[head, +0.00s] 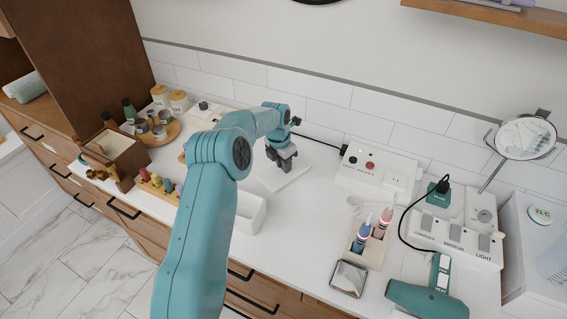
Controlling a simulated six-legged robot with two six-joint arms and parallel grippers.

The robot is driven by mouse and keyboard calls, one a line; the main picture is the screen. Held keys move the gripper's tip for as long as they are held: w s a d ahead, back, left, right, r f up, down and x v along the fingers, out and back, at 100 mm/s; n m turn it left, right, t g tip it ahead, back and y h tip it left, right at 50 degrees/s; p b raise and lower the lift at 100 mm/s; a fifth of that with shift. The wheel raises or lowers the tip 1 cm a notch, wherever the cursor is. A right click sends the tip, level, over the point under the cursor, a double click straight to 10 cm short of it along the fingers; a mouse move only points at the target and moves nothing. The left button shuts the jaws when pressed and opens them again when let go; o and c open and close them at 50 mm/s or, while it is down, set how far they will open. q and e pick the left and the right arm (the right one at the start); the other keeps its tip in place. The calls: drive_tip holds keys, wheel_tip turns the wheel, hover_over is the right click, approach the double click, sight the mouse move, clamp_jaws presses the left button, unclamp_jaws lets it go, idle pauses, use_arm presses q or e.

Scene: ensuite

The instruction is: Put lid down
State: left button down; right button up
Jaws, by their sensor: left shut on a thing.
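My left gripper (284,160) points down over the middle of the white counter. It is shut on a flat white lid (290,180), whose plate shows just below the fingers. The grip point itself is small and partly hidden, and I cannot tell whether the lid touches the counter. A white open-topped box (250,213) stands in front of the lid, partly behind my left arm. My right gripper is not in view.
A white control box (372,172) and a holder with two toothbrushes (367,248) stand to the right. A teal hair dryer (428,297) lies at front right. Wooden pegs (156,183) and a round tray (164,136) are on the left. Counter (297,236) right of the white box is clear.

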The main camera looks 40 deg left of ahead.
sight(279, 174)
use_arm(q)
drive_tip(key=c, duration=1)
unclamp_jaws()
drive_tip(key=shift+o, duration=0.2)
drive_tip(key=shift+r, duration=0.45)
wheel_tip(279, 174, up, 11)
drive_tip(key=s+b, duration=0.1)
drive_tip(key=shift+s+r, duration=0.15)
drive_tip(key=shift+s, duration=0.25)
